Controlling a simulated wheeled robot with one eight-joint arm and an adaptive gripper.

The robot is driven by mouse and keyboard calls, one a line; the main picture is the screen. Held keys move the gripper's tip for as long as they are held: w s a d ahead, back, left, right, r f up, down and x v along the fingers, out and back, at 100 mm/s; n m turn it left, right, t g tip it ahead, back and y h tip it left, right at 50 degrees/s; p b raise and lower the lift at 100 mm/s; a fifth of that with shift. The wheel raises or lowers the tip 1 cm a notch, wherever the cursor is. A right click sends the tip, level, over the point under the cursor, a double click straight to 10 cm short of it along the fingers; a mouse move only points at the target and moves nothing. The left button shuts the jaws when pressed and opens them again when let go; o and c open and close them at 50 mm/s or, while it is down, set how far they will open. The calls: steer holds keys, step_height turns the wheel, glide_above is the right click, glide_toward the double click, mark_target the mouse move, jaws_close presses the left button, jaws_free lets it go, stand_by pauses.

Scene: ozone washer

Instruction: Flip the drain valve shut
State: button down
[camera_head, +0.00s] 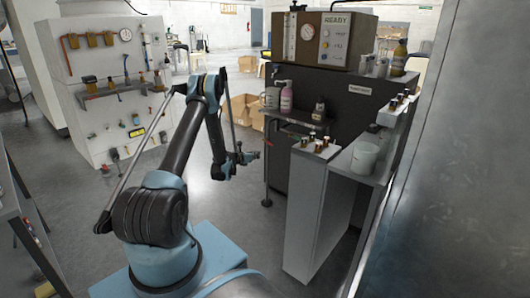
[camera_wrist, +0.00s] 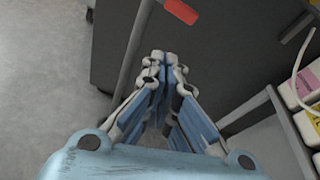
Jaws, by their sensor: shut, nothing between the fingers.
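My gripper (camera_wrist: 160,58) is shut and empty, its fingertips together in the wrist view. A short red handle (camera_wrist: 181,11), which looks like the drain valve's lever, lies at the top edge of that view, just beyond the fingertips and slightly right. It slants down to the right and a gap shows between it and the fingers. The valve body is not clearly visible. In the head view my gripper (camera_head: 256,155) is low beside the thin upright pipe (camera_head: 267,178) at the left of the dark washer cabinet (camera_head: 340,104).
A shelf (camera_head: 296,119) with bottles juts out above and right of my gripper. A grey side panel (camera_head: 305,205) stands right of it. Containers with coloured labels (camera_wrist: 300,90) are at the right in the wrist view. Open floor (camera_head: 230,200) lies left of the pipe.

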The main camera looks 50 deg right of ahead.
mark_target(269, 142)
steer(key=d+m, duration=0.3)
steer(key=d, duration=0.6)
steer(key=shift+w+t+y, duration=0.3)
steer(key=shift+w+y, duration=0.05)
steer(key=shift+y, duration=0.05)
stand_by(0.4)
steer(key=shift+r, duration=0.1)
steer(key=shift+s+d+r+n+g, duration=0.1)
steer(key=shift+s+r+n+g, duration=0.1)
steer(key=shift+r+n+g, duration=0.35)
steer(key=shift+r, duration=0.15)
